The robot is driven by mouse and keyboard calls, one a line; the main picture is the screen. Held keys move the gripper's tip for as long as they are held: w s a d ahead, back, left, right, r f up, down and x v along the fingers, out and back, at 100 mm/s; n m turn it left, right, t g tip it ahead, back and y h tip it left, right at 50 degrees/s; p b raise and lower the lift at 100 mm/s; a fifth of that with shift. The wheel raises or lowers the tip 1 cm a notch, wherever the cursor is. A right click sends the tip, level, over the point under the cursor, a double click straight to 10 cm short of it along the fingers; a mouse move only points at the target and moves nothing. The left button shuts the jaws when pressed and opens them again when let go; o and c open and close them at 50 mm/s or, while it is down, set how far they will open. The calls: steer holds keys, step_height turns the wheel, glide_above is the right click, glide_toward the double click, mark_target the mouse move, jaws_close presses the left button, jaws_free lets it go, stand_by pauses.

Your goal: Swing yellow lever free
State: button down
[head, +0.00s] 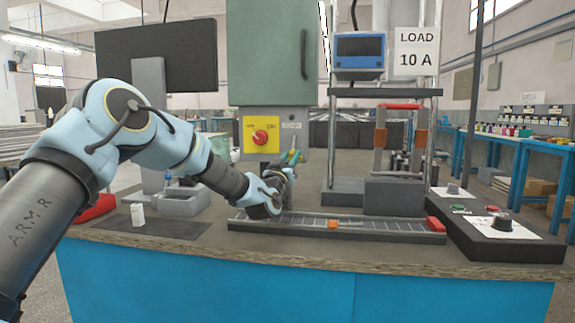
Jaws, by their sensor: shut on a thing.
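My gripper (288,171) is above the left part of a long dark slotted rail (390,234) on the bench, in front of the grey cabinet. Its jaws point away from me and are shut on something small.
A yellow panel with a red knob (260,137) is just left behind my gripper. A metal frame with a blue meter (359,51) and a red-handled switch (400,106) stands to the right. A dark control box (495,247) sits at the right end.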

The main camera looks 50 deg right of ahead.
steer(key=shift+s+n, duration=0.15)
steer(key=shift+n, duration=0.15)
steer(key=c, duration=0.6)
jaws_free()
steer(key=b+v, duration=0.1)
steer(key=v, duration=0.9)
steer(key=shift+s+a+f, duration=0.15)
steer(key=shift+s+a, duration=0.05)
steer(key=shift+a, duration=0.05)
